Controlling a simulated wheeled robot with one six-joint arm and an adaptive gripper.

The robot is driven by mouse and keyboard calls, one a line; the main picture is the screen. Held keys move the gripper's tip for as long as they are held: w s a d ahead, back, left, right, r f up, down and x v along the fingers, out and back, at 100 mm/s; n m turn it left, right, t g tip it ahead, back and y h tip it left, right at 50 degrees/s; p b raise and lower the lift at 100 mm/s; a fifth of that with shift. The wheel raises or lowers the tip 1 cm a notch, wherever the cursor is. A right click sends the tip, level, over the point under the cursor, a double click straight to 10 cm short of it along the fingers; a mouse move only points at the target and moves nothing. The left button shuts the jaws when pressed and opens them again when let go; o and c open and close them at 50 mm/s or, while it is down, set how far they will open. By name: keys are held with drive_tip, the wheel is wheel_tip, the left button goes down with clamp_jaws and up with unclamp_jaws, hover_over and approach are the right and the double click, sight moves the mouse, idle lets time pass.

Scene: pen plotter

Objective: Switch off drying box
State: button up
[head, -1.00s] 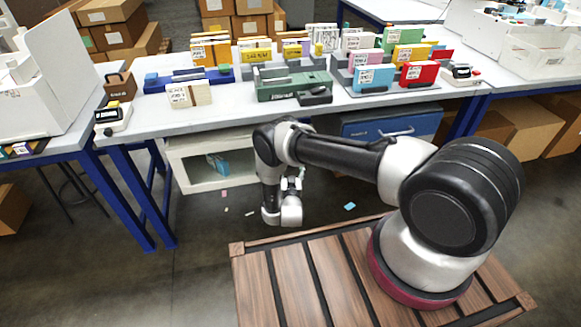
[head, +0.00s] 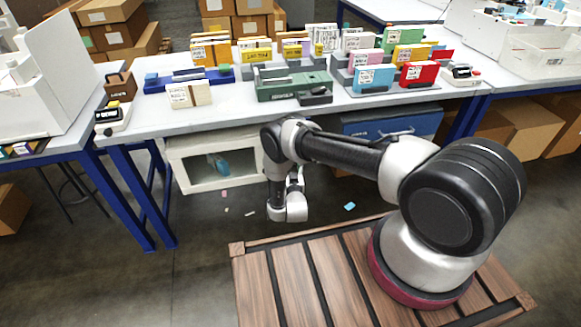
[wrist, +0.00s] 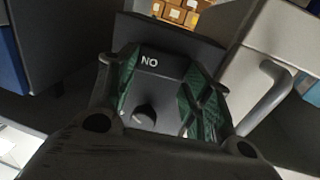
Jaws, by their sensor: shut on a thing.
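The drying box (head: 185,172) is a white cabinet with a window, under the middle table in the head view. A blue-green thing shows behind the window. In the wrist view a dark panel (wrist: 172,67) carries white letters that read "NO" from this side, as "ON" turned over. A small dark knob (wrist: 145,115) shows below the letters. My gripper (wrist: 168,90) has green-patterned finger pads on both sides of the knob and is shut on it, though the exact contact is hard to see.
A blue cabinet (head: 425,121) stands right of the drying box under the table. A pale curved handle (wrist: 268,95) is close to my gripper in the wrist view. Small scraps (head: 349,206) lie on the floor. Stamps and card holders fill the tabletop above.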

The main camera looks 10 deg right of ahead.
drive_tip(key=shift+d+n+y, duration=0.25)
drive_tip(key=shift+n+y, duration=0.45)
drive_tip(key=shift+y, duration=0.4)
drive_tip(key=shift+d+n+y, duration=0.2)
drive_tip(key=shift+n+y, duration=0.5)
drive_tip(key=shift+y, duration=0.4)
drive_tip(key=shift+d+n+y, duration=0.25)
drive_tip(key=shift+n+y, duration=0.45)
drive_tip(key=shift+y, duration=0.4)
drive_tip(key=o, duration=1)
drive_tip(key=v, duration=1.2)
drive_tip(key=shift+r, duration=0.15)
